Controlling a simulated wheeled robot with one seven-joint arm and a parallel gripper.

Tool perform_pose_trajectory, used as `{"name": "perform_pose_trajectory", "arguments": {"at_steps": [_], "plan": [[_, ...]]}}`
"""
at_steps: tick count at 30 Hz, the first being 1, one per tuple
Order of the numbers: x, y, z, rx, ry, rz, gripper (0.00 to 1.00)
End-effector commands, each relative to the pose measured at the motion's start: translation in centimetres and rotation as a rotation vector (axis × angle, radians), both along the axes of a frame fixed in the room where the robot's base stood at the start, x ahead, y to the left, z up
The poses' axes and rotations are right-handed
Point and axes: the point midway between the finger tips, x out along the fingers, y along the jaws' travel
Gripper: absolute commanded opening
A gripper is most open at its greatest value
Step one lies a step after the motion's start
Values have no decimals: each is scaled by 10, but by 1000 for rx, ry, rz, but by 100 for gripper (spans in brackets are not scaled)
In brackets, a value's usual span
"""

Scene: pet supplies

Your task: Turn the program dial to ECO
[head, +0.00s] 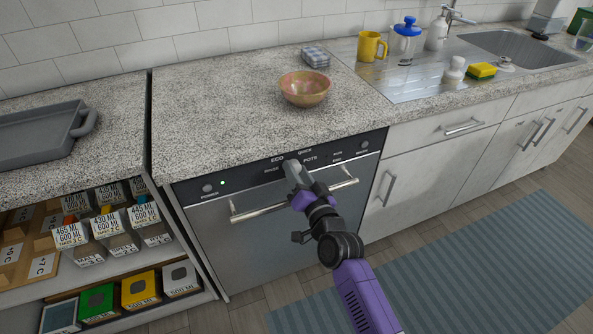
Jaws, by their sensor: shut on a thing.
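The dishwasher (265,240) has a dark control panel (240,179) along its top edge. The panel carries printed labels, with ECO (277,159) at the upper left of the dial area and QUICK and POTS to its right. My gripper (292,166) reaches the panel from the front and is shut on the program dial just below the ECO and QUICK labels. The fingers cover the dial, so I cannot tell where its pointer stands. A green light (222,183) glows at the panel's left.
A bowl (305,88) stands on the granite counter (215,110) above. Open shelves with bins are at the left; a blue striped rug (440,270) lies at the right.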

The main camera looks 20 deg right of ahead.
Motion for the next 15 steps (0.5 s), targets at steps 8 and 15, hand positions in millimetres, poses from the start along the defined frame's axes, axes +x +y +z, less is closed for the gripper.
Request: {"name": "perform_pose_trajectory", "arguments": {"at_steps": [8, 15], "plan": [[0, 0, -1, 147, 1, 0, 0], [0, -1, -1, 202, 1, 0, 0]]}}
